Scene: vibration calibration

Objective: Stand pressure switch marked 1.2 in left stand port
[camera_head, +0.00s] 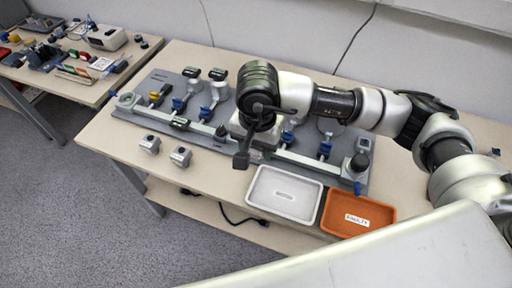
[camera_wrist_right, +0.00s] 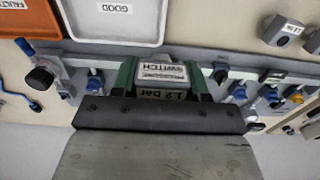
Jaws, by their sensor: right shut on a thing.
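The pressure switch (camera_wrist_right: 162,78), a grey box with a label reading SWITCH and 1.2 bar, sits between the green fingers of my right gripper (camera_wrist_right: 160,85) in the wrist view. The gripper is shut on it. In the head view my right wrist hangs over the middle of the grey stand (camera_head: 210,140) and hides the fingers and most of the switch. A square, pale fitting with a round port (camera_head: 128,100) is at the stand's left end, apart from the gripper. I cannot tell whether the switch touches the stand. My left gripper is not in view.
Two grey switches (camera_head: 150,144) (camera_head: 180,156) stand on the table in front of the stand. A white GOOD tray (camera_head: 253,197) and an orange FAULTY tray (camera_head: 333,228) are at the front. Gauges and blue valves (camera_head: 179,104) rise from the stand. Another cluttered table (camera_head: 92,97) is at left.

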